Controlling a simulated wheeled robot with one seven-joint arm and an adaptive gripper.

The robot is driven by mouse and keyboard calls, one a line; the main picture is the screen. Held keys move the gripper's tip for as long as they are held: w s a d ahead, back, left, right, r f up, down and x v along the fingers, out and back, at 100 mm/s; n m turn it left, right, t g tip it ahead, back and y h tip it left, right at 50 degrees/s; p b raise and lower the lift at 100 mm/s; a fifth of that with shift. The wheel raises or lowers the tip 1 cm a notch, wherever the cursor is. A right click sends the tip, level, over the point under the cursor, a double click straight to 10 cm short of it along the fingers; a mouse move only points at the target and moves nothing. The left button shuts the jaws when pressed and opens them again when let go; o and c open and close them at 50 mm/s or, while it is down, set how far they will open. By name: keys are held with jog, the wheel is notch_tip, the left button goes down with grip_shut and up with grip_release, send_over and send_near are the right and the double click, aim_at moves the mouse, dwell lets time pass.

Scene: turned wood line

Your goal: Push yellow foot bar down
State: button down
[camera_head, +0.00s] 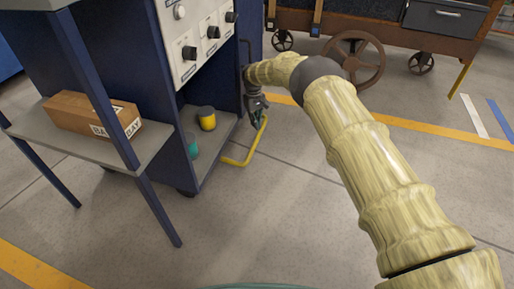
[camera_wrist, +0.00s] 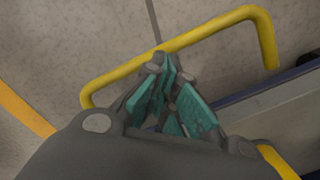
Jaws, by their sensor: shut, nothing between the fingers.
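The yellow foot bar (camera_head: 248,154) is a bent tube that sticks out low over the floor at the right foot of the blue cabinet. In the wrist view, the bar (camera_wrist: 205,33) runs in a loop beyond and around my gripper's fingers. My gripper (camera_head: 260,110) is beside the cabinet's right edge, over the bar's upper right part. In the wrist view, my gripper (camera_wrist: 168,98) has its teal-padded fingers together, with nothing held. The fingertips are close to the bar, but I cannot tell whether they touch it. My gripper hides part of the bar.
The blue cabinet (camera_head: 160,110) has a knob panel (camera_head: 196,38) and a low shelf with a yellow pot (camera_head: 207,118). A brown handwheel (camera_head: 355,62) and wheeled cart stand behind. The floor in front is clear.

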jog(key=shift+w+r, duration=0.35)
jog(key=shift+f+b, duration=0.1)
jog(key=shift+b, duration=0.25)
notch_tip(320, 180, down, 3)
jog(key=shift+s+a+f+b, duration=0.1)
jog(key=shift+f+b, duration=0.05)
jog(key=shift+b, duration=0.5)
jog(key=shift+s+f+b, duration=0.2)
jog(key=shift+f+b, duration=0.5)
jog(key=shift+f, duration=1.15)
